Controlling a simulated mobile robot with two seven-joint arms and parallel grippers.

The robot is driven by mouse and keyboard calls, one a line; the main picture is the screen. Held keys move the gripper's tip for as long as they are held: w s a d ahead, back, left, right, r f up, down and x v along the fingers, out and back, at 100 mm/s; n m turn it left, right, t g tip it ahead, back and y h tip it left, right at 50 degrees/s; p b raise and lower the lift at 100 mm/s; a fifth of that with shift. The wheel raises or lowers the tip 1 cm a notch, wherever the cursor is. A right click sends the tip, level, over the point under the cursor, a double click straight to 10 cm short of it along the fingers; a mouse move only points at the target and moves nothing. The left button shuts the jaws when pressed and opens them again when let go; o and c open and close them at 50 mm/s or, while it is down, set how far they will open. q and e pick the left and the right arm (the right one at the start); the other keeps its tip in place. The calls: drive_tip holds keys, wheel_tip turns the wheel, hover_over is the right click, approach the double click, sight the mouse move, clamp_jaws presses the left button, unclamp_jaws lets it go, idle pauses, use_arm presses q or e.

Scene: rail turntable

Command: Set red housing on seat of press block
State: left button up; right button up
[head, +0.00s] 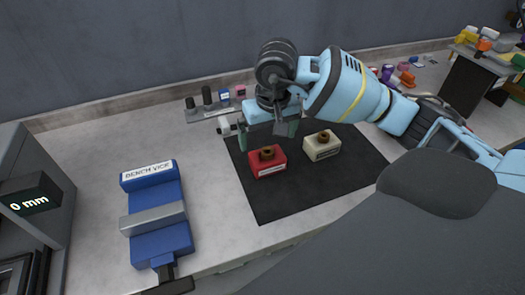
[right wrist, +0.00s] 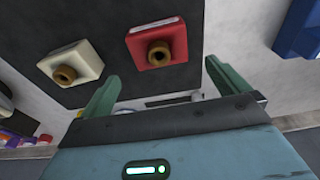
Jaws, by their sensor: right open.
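The red housing (head: 257,165) sits on the black mat (head: 285,199) with a brown bushing on its top and a white label on its side. It also shows at the top of the right wrist view (right wrist: 176,42). My right gripper (head: 267,133) is open and empty, its green fingers apart, just behind and above the red housing. In the right wrist view the fingers (right wrist: 160,72) point toward the red housing, which lies beyond them, not between them. I cannot pick out a press block with certainty. My left gripper is not in view.
A cream housing (head: 319,153) with a similar bushing stands right of the red one. A blue bench vice (head: 158,240) is at the left. A grey machine with a "0 mm" display (head: 32,203) stands far left. A small rack (head: 208,113) is behind. Bench between vice and mat is clear.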

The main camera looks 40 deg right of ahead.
sight(267, 156)
drive_tip(key=shift+s+d+r, duration=0.1)
drive_tip(key=shift+s+r, duration=0.05)
wheel_tip(267, 156, down, 2)
drive_tip(key=shift+f, duration=0.55)
drive_tip(key=f, duration=0.4)
drive_tip(key=shift+w+f+p, duration=0.2)
drive_tip(key=shift+f+p, duration=0.15)
drive_tip(key=shift+f, duration=0.05)
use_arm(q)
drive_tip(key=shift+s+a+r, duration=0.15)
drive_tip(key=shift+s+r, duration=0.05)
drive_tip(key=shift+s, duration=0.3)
use_arm(e)
drive_tip(key=shift+r, duration=0.1)
drive_tip(key=c, duration=1.5)
